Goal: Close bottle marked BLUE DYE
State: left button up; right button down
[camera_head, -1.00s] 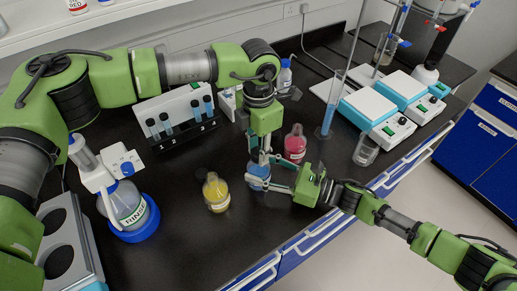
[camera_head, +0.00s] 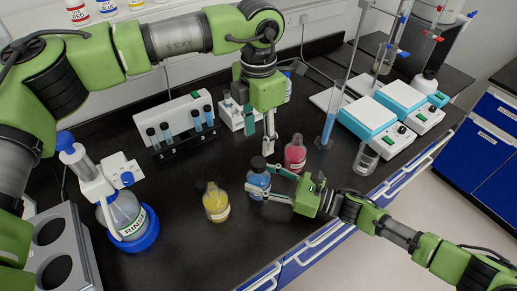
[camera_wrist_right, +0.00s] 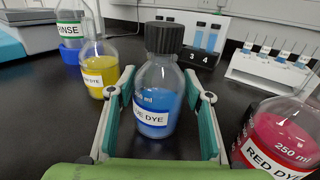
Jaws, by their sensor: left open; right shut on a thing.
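The bottle marked BLUE DYE (camera_wrist_right: 157,95) stands upright on the black bench between the fingers of my right gripper (camera_wrist_right: 160,78), which is shut on its body. The bottle also shows in the head view (camera_head: 257,183). A black ribbed cap (camera_wrist_right: 164,38) sits on its neck; it looks straight, but I cannot tell how tight it is. My left gripper (camera_head: 269,146) is open and empty in the head view, pointing down above and slightly behind the cap, apart from it.
The RED DYE bottle (camera_wrist_right: 278,138) stands close on the right. A yellow dye bottle (camera_head: 216,204) stands left of the blue one, and a rinse bottle (camera_head: 128,217) farther left. A vial rack (camera_head: 185,141) and hotplates (camera_head: 372,121) stand behind. The bench front is mostly clear.

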pick_arm(q)
jog(key=shift+r, duration=1.4)
pick_arm(e)
jog(key=c, duration=1)
grip_release()
jog(key=shift+d, duration=0.15)
jog(key=v, duration=1.1)
jog(key=shift+s+d+f, duration=0.1)
jog(key=shift+s+d, duration=0.1)
jog(key=shift+d, duration=0.15)
pick_arm(q)
jog(key=shift+d, duration=0.1)
pick_arm(e)
jog(key=shift+d, duration=0.1)
